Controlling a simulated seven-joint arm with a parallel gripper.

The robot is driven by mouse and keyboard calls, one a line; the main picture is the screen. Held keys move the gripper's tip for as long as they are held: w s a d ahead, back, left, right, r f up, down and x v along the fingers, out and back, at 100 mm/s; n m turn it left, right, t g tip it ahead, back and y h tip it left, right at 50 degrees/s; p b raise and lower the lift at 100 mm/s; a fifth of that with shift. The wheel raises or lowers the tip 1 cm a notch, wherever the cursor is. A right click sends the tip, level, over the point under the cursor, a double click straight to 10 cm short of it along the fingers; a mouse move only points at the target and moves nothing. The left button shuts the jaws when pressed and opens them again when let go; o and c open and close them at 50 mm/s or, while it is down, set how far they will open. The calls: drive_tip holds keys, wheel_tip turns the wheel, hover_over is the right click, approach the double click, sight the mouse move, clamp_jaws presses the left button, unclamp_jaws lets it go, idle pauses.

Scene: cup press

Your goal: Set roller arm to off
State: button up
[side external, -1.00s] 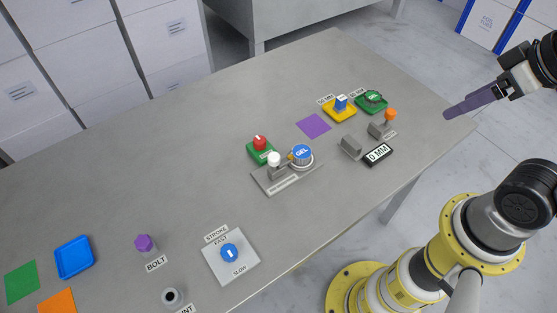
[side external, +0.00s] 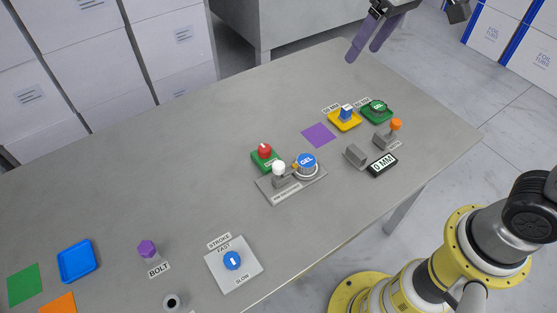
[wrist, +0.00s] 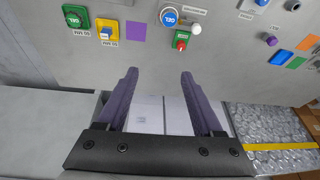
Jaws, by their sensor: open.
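A grey plate (side external: 283,197) near the middle of the table carries a short lever with a white ball knob (side external: 278,168) and a round blue cap marked GEL (side external: 307,160). The plate's label is too small to read, and I cannot tell for sure which part is the roller arm. The white ball (wrist: 195,29) and blue cap (wrist: 169,17) also show at the top of the wrist view. My gripper (side external: 362,53), with purple fingers, is open and empty above the table's far edge, well apart from the plate. Its fingers (wrist: 159,72) show spread in the wrist view.
A red knob on a green base (side external: 265,158) stands close behind the plate. A STROKE dial (side external: 232,261) and purple bolt (side external: 147,250) are nearer.

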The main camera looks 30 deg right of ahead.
drive_tip(key=w+a+f+n+g, duration=0.1)
drive_tip(key=w+a+f+g, duration=0.1)
drive_tip(key=w+a+f, duration=0.55)
drive_tip(key=n+g, duration=0.2)
approach(278, 164)
drive_tip(key=shift+h, duration=0.4)
drive_tip(key=f, duration=0.9)
drive_tip(key=shift+s+a, duration=0.2)
drive_tip(key=shift+a, duration=0.1)
clamp_jaws()
